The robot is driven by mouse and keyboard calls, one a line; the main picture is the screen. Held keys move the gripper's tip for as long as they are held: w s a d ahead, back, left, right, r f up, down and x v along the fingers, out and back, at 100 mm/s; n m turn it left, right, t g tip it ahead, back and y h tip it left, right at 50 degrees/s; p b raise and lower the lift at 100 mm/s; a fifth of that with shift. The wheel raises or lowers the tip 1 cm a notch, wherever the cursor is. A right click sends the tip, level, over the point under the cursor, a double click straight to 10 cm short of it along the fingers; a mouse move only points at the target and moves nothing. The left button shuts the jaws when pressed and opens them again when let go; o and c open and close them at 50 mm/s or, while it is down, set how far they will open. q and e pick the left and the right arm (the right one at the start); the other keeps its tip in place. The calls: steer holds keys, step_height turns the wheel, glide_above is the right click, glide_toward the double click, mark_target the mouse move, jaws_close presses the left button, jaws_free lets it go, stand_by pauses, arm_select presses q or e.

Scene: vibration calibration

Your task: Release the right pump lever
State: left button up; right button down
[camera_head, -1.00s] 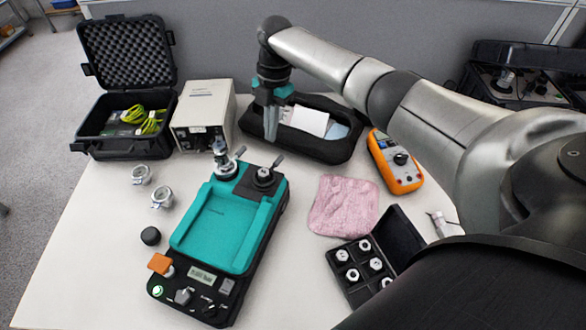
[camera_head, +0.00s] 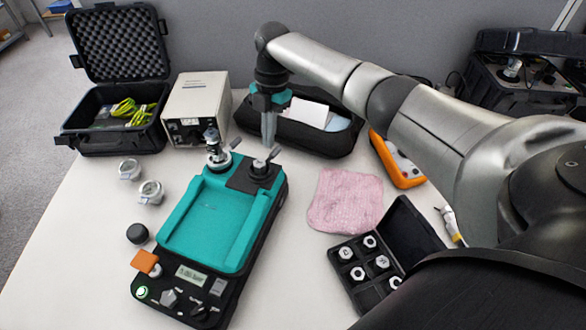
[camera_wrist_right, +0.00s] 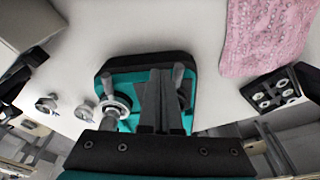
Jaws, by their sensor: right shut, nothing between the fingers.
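A teal and black pump device (camera_head: 212,218) lies on the white table. At its far end stand two fittings with levers. The right pump lever (camera_head: 272,153) is a short grey handle on the right fitting, pointing up and right. It also shows in the wrist view (camera_wrist_right: 178,74), partly behind my fingers. The left lever (camera_head: 234,145) stands beside it. My right gripper (camera_head: 268,143) is shut and empty, pointing down just behind the right lever; I cannot tell whether it touches. The wrist view shows its closed fingers (camera_wrist_right: 160,98) in front of the right fitting. My left gripper is out of view.
A beige instrument box (camera_head: 197,108) and a black pouch (camera_head: 335,143) stand behind. A pink cloth (camera_head: 345,200), an orange meter (camera_head: 395,165) and a black case of nuts (camera_head: 412,235) lie to the right. Metal rings (camera_head: 150,191) lie left.

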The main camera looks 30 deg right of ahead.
mark_target(280, 150)
steer(key=s+m+p, duration=0.1)
steer(key=s+d+m+p, duration=0.1)
steer(key=m, duration=0.1)
steer(key=m+p, duration=0.1)
steer(key=shift+s+d+f+m+t+p, duration=0.1)
steer(key=shift+s+d+m+t+p, duration=0.2)
steer(key=shift+s+d+m+t, duration=0.1)
steer(key=s+a+m+t+p, duration=0.15)
steer(key=s+m+p, duration=0.45)
steer(key=m+p, duration=0.7)
arm_select(q)
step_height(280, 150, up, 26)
steer(key=p, duration=0.9)
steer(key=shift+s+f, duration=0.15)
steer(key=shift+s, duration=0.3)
arm_select(e)
step_height(280, 150, up, 7)
steer(key=n, duration=0.2)
steer(key=shift+s+d+f+h, duration=0.15)
steer(key=shift+s+d+h, duration=0.05)
steer(key=shift+d+h, duration=0.1)
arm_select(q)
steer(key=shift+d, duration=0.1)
